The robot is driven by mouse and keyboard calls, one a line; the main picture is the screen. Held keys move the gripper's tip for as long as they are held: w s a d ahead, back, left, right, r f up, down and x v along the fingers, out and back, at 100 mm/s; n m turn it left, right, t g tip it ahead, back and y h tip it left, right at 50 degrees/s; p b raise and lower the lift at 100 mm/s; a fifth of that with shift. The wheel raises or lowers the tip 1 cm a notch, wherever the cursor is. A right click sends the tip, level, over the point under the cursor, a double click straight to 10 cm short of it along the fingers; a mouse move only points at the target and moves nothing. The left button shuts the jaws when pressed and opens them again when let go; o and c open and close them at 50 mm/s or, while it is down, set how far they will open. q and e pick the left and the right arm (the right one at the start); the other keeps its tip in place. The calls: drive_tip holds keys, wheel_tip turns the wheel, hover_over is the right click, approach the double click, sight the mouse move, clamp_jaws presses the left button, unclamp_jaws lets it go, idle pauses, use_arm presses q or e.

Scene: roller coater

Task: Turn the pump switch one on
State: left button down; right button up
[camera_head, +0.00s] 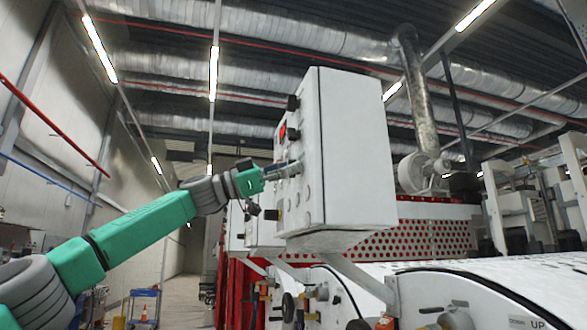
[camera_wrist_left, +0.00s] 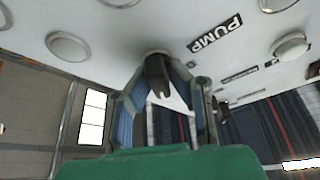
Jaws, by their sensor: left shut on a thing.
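The white control box (camera_head: 355,150) hangs right of centre in the head view, with its switch face turned to the left. My left gripper (camera_head: 288,169) is at that face, and the arm partly hides it. In the left wrist view a dark switch knob (camera_wrist_left: 157,72) sits between the two fingers of my left gripper (camera_wrist_left: 160,62), which is shut on it. A black label reading PUMP (camera_wrist_left: 214,34) is on the panel just right of the knob. The knob's exact turn angle is hard to read. My right gripper is in neither view.
A white machine cover (camera_head: 480,285) fills the lower right.

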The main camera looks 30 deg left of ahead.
use_arm(q)
drive_tip(key=shift+f, duration=0.15)
drive_tip(key=c, duration=1.5)
unclamp_jaws()
drive_tip(key=shift+c, duration=0.2)
drive_tip(key=shift+a, duration=0.3)
drive_tip(key=shift+s+a, duration=0.1)
drive_tip(key=v, duration=1.1)
drive_tip(key=shift+a+f, duration=0.2)
drive_tip(key=shift+s+a, duration=0.1)
drive_tip(key=shift+a, duration=0.05)
